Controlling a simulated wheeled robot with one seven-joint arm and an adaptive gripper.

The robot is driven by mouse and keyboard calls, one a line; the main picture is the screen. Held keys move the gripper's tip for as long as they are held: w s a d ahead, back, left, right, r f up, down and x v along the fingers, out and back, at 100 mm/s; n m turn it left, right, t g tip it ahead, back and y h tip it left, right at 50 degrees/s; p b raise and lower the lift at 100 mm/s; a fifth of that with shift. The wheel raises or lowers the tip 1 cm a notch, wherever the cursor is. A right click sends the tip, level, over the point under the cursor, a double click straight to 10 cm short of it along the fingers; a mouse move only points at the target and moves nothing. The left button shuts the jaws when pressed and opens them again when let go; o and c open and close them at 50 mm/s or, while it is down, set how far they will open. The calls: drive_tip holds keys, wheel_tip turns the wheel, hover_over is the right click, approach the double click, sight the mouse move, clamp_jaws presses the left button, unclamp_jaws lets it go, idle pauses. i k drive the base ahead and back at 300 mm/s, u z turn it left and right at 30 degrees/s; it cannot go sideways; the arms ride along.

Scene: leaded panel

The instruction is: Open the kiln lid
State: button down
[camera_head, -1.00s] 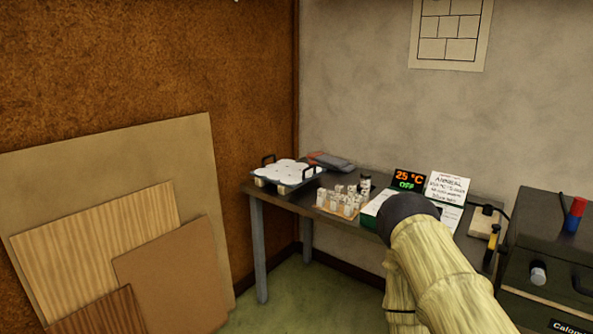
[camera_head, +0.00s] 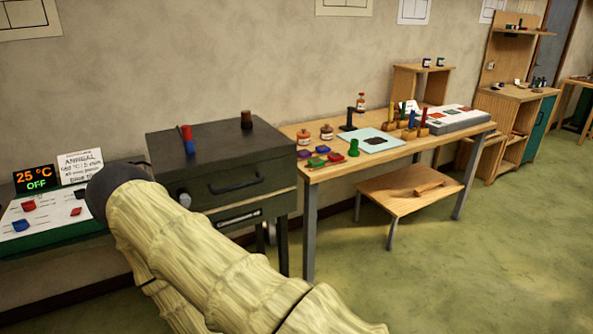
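The kiln (camera_head: 228,202) is a dark grey box on legs against the wall, left of the middle in the head view. Its lid (camera_head: 215,150) is down, with a dark bar handle (camera_head: 236,185) across the front and a pale round knob (camera_head: 184,199) at the front left. A red and blue piece (camera_head: 187,140) and a small brown piece (camera_head: 247,119) stand on top. My arm, in a pale ribbed cover, crosses the lower left in front of the kiln. My gripper is not visible.
A panel reading 25 °C OFF (camera_head: 37,180) stands beside an annealing card (camera_head: 80,166) at the left. To the right, a wooden table (camera_head: 325,173) holds jars and coloured pieces, with a low stool (camera_head: 408,193) below. The green floor (camera_head: 430,270) at right is open.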

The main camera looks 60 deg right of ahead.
sight(229, 161)
drive_tip(key=z, duration=1.5)
drive_tip(key=k, duration=0.6)
drive_tip(key=u, duration=0.2)
drive_tip(key=i, duration=1.25)
drive_tip(key=z, duration=0.2)
